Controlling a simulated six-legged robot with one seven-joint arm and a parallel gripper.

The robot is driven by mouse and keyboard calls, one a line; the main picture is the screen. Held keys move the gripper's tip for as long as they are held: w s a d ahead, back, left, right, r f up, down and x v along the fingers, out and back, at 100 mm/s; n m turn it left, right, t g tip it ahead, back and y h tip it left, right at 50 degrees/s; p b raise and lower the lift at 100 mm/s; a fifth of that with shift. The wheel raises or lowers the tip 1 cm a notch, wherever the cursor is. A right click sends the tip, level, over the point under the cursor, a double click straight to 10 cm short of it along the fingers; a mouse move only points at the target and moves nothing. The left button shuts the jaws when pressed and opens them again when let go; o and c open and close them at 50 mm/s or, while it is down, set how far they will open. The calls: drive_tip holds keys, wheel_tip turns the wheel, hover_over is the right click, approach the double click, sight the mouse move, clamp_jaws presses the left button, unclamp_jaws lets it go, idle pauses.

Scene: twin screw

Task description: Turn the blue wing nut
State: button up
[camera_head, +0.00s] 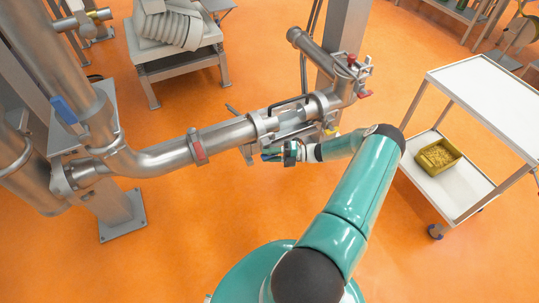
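A steel pipe assembly (222,135) runs across the middle. My teal arm reaches up from the bottom, and my gripper (276,153) is at the pipe's near side, just below a clamped joint. A small blue part (267,155) shows at the gripper's tip. I cannot tell whether it is the blue wing nut or part of the gripper, nor whether the fingers touch or close on it. A larger blue piece (64,109) sits on the big pipe at the left, far from the gripper.
A red part (198,150) is on the pipe left of the gripper, with red parts (365,94) and a yellow one (332,131) to the right. A white cart (490,98) with a yellow bin (437,155) stands right. Orange floor (190,255) is clear at the lower left.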

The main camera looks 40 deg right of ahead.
drive_tip(key=c, duration=0.7)
drive_tip(key=shift+c, duration=0.2)
